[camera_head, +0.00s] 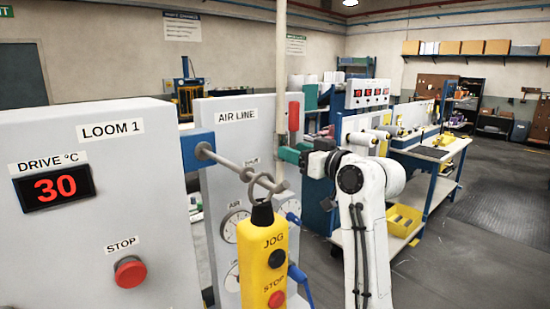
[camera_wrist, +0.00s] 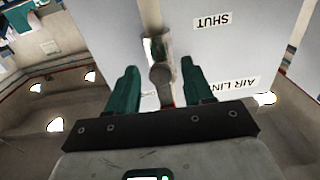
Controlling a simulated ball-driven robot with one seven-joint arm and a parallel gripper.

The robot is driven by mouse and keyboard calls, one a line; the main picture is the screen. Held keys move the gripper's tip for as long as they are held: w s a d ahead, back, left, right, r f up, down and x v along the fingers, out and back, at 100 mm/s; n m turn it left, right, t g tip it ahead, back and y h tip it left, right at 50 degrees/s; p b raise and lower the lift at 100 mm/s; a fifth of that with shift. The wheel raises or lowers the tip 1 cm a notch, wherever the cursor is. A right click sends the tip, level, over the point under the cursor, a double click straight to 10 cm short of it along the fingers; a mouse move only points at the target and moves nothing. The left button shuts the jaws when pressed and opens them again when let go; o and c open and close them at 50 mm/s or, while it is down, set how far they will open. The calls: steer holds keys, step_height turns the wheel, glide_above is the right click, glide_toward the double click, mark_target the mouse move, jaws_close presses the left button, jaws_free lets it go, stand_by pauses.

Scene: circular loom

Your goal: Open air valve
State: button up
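The air line panel (camera_head: 225,140) is a grey board behind the jog pendant, with its AIR LINE label at the top. A red upright handle (camera_head: 294,115), which looks like the air valve's lever, is at its right edge, just above my gripper (camera_head: 286,155). In the wrist view the picture is upside down. My gripper's two green fingers (camera_wrist: 157,88) are apart, with a grey rounded valve part (camera_wrist: 160,75) showing between them. I see no clear contact with either finger. A SHUT label (camera_wrist: 211,20) is on the panel beyond. Most of the handle is hidden in the wrist view.
The yellow jog pendant (camera_head: 263,258) hangs from a hook in front of the panel. Gauges (camera_head: 233,224) are partly behind it. The LOOM 1 panel (camera_head: 100,210) fills the left. A pale vertical pole (camera_head: 281,60) stands by my gripper. A workbench (camera_head: 430,155) is at right; open floor lies beyond.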

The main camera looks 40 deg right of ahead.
steer(key=shift+s, duration=0.1)
steer(key=s, duration=0.6)
steer(key=shift+s+p, duration=0.35)
steer(key=shift+s, duration=0.05)
